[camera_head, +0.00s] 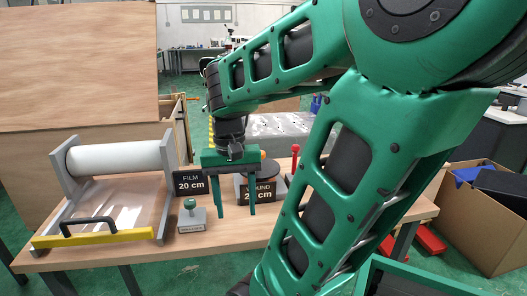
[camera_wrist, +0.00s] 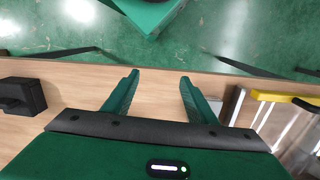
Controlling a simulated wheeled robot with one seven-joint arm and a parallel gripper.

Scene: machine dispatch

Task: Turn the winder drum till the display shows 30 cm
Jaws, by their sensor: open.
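A dark display (camera_head: 266,191) reads "20 cm", its upper word partly hidden and ending in "OUND". What looks like the winder drum, a brown round-topped piece (camera_head: 270,168), stands at this display, largely hidden by my gripper. A second display (camera_head: 190,183) to the left reads "FILM 20 cm". My gripper (camera_head: 236,214) points down in front of the drum, its fingers apart and empty. In the wrist view my gripper (camera_wrist: 159,76) has only table surface and floor between its fingers.
A white film roll (camera_head: 115,158) sits in a grey frame at left, with a yellow bar (camera_head: 95,237) and black handle in front. A cardboard box (camera_head: 480,222) stands at right.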

